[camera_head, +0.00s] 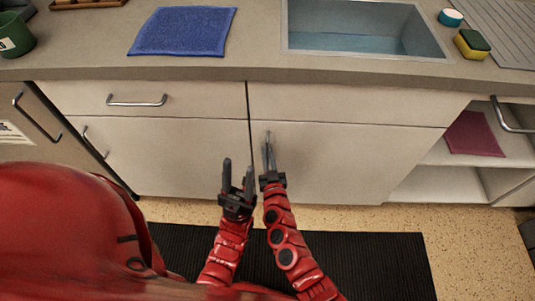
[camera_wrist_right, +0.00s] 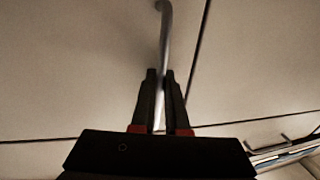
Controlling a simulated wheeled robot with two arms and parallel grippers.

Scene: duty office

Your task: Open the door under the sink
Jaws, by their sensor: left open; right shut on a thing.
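The sink (camera_head: 365,28) is set into the grey counter. The pale door under the sink (camera_head: 350,165) looks shut, flush with the cabinet front. Its slim vertical metal handle sits near its left edge and shows in the right wrist view (camera_wrist_right: 165,25). My right gripper (camera_head: 269,152) is at this handle; in the right wrist view its fingers (camera_wrist_right: 160,78) are closed around the handle's bar. The fingers hide part of the handle. My left gripper (camera_head: 238,166) is open and empty, just left of the right one, in front of the cabinet seam.
Left of the seam are a drawer with a horizontal handle (camera_head: 137,101) and another door (camera_head: 175,155). Open shelves with a red cloth (camera_head: 472,134) are at the right. A black mat (camera_head: 385,260) lies on the floor. A blue towel (camera_head: 182,31) and a sponge (camera_head: 471,44) are on the counter.

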